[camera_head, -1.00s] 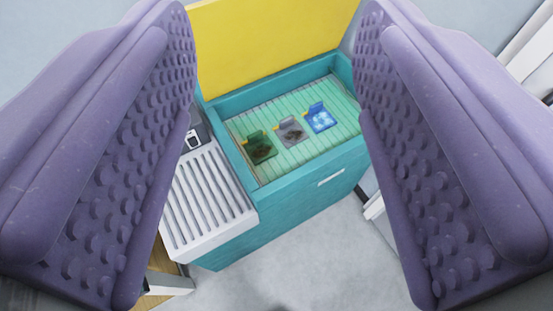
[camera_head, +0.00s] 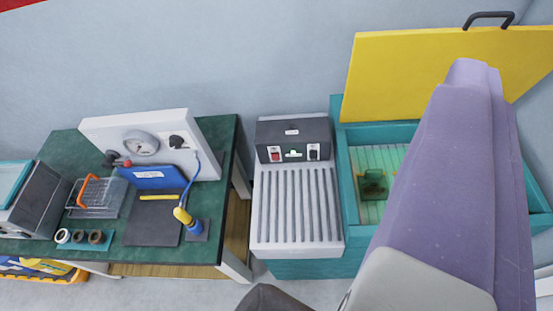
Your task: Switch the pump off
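A grey control box (camera_head: 293,130) stands at the back of a white slatted surface, left of the teal tank. Its front has a red switch (camera_head: 275,154), a small green-and-white part (camera_head: 293,154) and a black switch (camera_head: 314,152). On the bench, a white panel (camera_head: 110,126) carries a round gauge (camera_head: 141,143) and a black knob (camera_head: 177,141). A blue hose runs from it to a yellow-and-blue tool. I cannot tell which control is the pump's. My gripper (camera_head: 470,72) is purple, at the right, apart from these controls. Its fingers overlap, so their opening is unclear.
The green-topped bench (camera_head: 55,150) holds a wire basket (camera_head: 95,195), several rings, a dark mat (camera_head: 153,228) and the yellow tool (camera_head: 183,214).

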